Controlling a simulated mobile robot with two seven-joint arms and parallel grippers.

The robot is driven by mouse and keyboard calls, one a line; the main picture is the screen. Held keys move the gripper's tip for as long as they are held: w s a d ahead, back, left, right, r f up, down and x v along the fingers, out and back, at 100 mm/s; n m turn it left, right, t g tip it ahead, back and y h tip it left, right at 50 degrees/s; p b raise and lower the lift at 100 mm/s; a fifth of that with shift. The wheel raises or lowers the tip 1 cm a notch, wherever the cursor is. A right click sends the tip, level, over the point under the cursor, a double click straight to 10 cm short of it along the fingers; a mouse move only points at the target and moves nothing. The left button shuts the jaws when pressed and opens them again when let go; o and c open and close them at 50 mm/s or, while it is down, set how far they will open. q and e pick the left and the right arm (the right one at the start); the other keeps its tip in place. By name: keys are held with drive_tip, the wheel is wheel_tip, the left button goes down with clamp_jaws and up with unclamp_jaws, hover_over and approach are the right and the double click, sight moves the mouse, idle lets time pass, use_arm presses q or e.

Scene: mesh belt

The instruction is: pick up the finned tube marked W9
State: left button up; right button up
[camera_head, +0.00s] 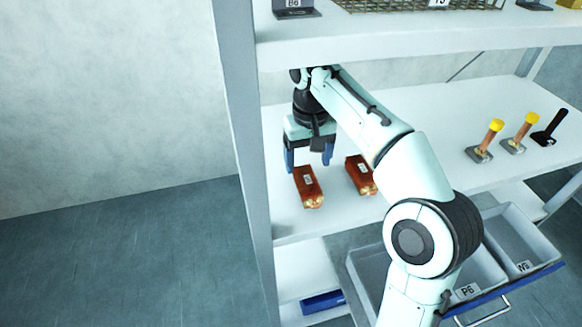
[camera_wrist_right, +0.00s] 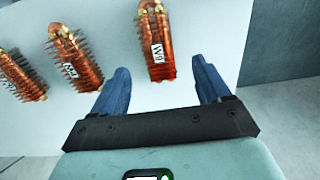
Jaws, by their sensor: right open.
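A copper-red finned tube with a white label that appears to read W9 (camera_wrist_right: 156,48) lies just beyond and between my fingertips in the right wrist view. In the head view it is the left tube (camera_head: 308,187) on the middle shelf. My right gripper (camera_head: 309,167) is open and empty, pointing down over the shelf by that tube's far end. Its blue fingers (camera_wrist_right: 161,68) are apart, and the tube is not gripped. A second labelled tube (camera_wrist_right: 76,62) lies beside it, also seen in the head view (camera_head: 360,175). My left gripper is not in view.
A third finned tube (camera_wrist_right: 22,76) lies past the second in the wrist view. Grey bins (camera_head: 515,235) sit below. The shelf's left upright (camera_head: 245,130) is close to my gripper.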

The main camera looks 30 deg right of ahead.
sight(308, 180)
drive_tip(key=shift+s+f, duration=0.15)
drive_tip(key=shift+f, duration=0.4)
wheel_tip(308, 180, down, 5)
drive_tip(key=shift+s+d+f+b, duration=0.1)
drive_tip(key=shift+f+b, duration=0.1)
drive_tip(key=shift+b, duration=0.6)
drive_tip(key=shift+f, duration=0.45)
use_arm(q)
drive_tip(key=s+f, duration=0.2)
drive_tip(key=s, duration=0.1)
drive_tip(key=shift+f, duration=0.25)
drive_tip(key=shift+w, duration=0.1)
use_arm(e)
drive_tip(key=c, duration=1.3)
